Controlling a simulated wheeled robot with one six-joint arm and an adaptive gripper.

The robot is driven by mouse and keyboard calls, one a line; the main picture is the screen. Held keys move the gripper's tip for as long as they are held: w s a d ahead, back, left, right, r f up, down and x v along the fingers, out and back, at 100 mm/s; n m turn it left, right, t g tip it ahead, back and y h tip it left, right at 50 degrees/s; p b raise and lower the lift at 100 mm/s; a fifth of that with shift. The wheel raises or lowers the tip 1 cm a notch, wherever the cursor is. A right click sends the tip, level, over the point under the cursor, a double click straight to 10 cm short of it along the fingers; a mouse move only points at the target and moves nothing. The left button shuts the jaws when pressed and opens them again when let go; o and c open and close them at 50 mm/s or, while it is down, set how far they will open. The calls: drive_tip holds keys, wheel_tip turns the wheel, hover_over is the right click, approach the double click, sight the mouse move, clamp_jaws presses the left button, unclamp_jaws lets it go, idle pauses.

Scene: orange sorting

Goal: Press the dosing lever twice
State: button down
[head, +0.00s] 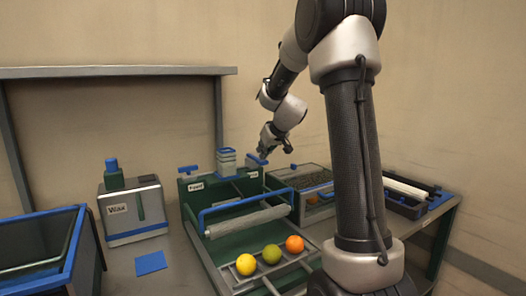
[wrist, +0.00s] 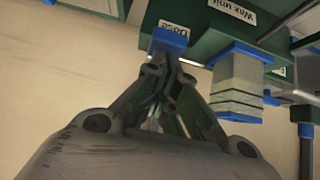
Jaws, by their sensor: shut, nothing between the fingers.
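The dosing lever shows in the wrist view as a blue block (wrist: 168,42) beside the "Dose" label. In the head view its blue top (head: 257,160) is at the back of the green machine. My gripper (head: 265,152) is shut and empty, pointing down at the lever from the right. In the wrist view the closed fingertips (wrist: 170,58) are right by the blue block and overlap it. I cannot tell whether they touch. The lever's lower part is hidden.
A clear container (head: 227,162) with blue fittings stands just left of the lever. Another blue lever (head: 188,169) is by the "Feed" label. Several fruits (head: 270,254) lie on the front rack. A box marked "Wax" (head: 131,212) stands left. Wall space above is free.

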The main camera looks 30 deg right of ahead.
sight(264, 161)
drive_tip(key=f, duration=0.1)
drive_tip(key=s+f, duration=0.1)
drive_tip(key=f, duration=0.1)
drive_tip(key=shift+f, duration=0.1)
drive_tip(key=shift+r, duration=0.95)
drive_tip(key=shift+r, duration=0.3)
drive_tip(key=r+v, duration=0.1)
drive_tip(key=v, duration=1.1)
drive_tip(key=shift+w, duration=0.25)
